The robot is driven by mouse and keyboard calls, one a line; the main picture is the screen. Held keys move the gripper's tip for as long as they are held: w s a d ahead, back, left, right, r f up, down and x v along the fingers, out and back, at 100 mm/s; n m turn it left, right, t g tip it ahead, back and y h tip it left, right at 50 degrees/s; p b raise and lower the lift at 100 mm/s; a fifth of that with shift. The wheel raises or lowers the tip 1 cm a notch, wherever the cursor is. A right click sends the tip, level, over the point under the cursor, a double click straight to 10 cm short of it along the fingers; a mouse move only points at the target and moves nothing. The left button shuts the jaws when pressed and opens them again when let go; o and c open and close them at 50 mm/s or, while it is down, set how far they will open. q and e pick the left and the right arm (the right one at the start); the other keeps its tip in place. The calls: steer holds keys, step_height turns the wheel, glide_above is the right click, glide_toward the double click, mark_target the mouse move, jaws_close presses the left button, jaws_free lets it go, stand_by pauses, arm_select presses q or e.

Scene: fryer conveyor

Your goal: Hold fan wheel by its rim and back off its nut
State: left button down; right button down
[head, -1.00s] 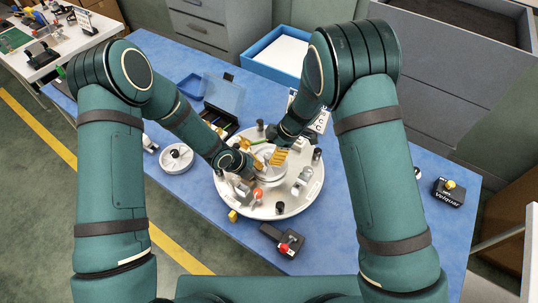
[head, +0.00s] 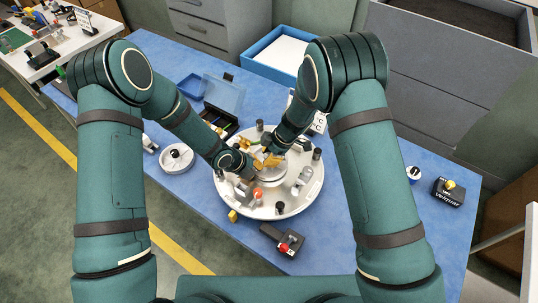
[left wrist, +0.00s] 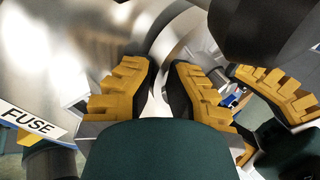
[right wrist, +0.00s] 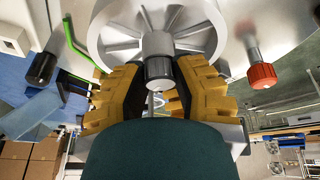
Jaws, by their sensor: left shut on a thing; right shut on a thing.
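The silver spoked fan wheel (right wrist: 120,22) sits on the round white housing (head: 295,200) on the blue table. In the left wrist view, the yellow fingers of my left gripper (left wrist: 163,75) are shut on the fan wheel's thin rim (left wrist: 165,48). My right gripper (right wrist: 157,80) has its fingers on either side of the dark-ended nut (right wrist: 159,70) at the grey hub and is shut on it. Both grippers are close together over the wheel in the head view. The arms hide much of the wheel there.
Black posts and an orange-red knob (right wrist: 261,75) stand around the wheel. A green wire (right wrist: 75,50) runs near the right gripper. A FUSE label (left wrist: 30,122) is at the left gripper's side. A black tool with a red knob (head: 283,240) lies in front of the housing.

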arm_select(q)
steer(key=shift+s+d, duration=0.1)
arm_select(e)
steer(key=shift+a+n, duration=0.1)
steer(key=shift+n, duration=0.2)
steer(key=n+g+h, duration=0.1)
steer(key=n+g, duration=0.1)
steer(key=n, duration=0.3)
steer(key=shift+w, duration=0.1)
steer(key=shift+a+n+g+h, duration=0.1)
steer(key=shift+n+g+h, duration=0.35)
steer(key=shift+n, duration=0.8)
steer(key=shift+n+g+h, duration=0.35)
steer(key=shift+n+g, duration=0.1)
steer(key=shift+n, duration=0.8)
steer(key=c, duration=0.7)
jaws_free()
steer(key=v, duration=1.2)
steer(key=shift+w, duration=0.15)
